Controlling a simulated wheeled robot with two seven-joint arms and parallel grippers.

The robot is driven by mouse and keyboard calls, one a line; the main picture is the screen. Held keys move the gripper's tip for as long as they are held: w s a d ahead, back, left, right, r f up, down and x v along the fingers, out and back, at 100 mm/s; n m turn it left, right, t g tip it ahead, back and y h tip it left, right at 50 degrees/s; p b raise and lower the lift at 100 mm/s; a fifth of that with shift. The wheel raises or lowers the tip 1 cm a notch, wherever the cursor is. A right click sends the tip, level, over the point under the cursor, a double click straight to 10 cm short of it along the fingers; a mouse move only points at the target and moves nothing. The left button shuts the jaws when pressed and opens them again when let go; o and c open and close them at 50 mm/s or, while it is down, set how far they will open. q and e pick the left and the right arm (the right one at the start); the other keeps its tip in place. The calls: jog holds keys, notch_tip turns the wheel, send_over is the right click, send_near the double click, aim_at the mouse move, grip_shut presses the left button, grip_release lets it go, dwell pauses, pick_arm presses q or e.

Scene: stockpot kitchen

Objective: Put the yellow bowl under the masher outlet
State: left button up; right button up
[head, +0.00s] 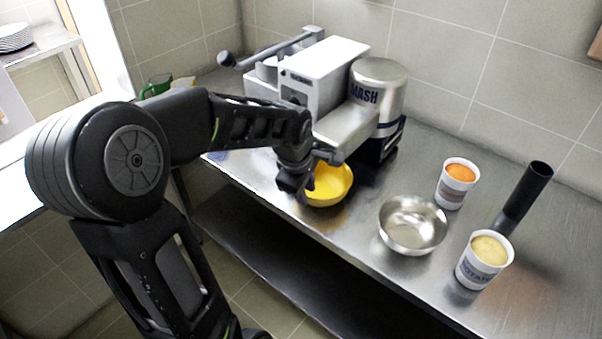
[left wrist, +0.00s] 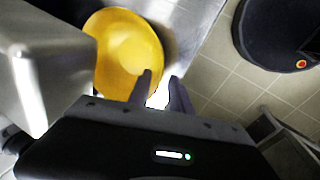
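The yellow bowl (head: 333,183) stands on the steel counter near its front edge, just below and in front of the masher's grey outlet part (head: 352,130). The masher (head: 325,72) is a white and grey machine with a drum marked MASH. My left gripper (head: 305,190) is at the bowl's left side and partly hides it. In the left wrist view, its two fingers (left wrist: 163,88) are apart at the rim of the bowl (left wrist: 128,48), one over the bowl and one outside it. I cannot tell whether they touch the rim. My right gripper is not in view.
A steel bowl (head: 412,226), a cup with orange content (head: 452,190), a cup with pale yellow content (head: 478,268) and an upright black cylinder (head: 526,190) stand to the right on the counter (head: 560,260). A green object (head: 157,85) is behind my left arm.

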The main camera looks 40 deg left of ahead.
pick_arm(q)
jog(key=v, duration=0.9)
jog(key=shift+r+b, duration=0.25)
jog(key=shift+b, duration=0.15)
jog(key=shift+s+f, duration=0.1)
jog(key=shift+s, duration=0.05)
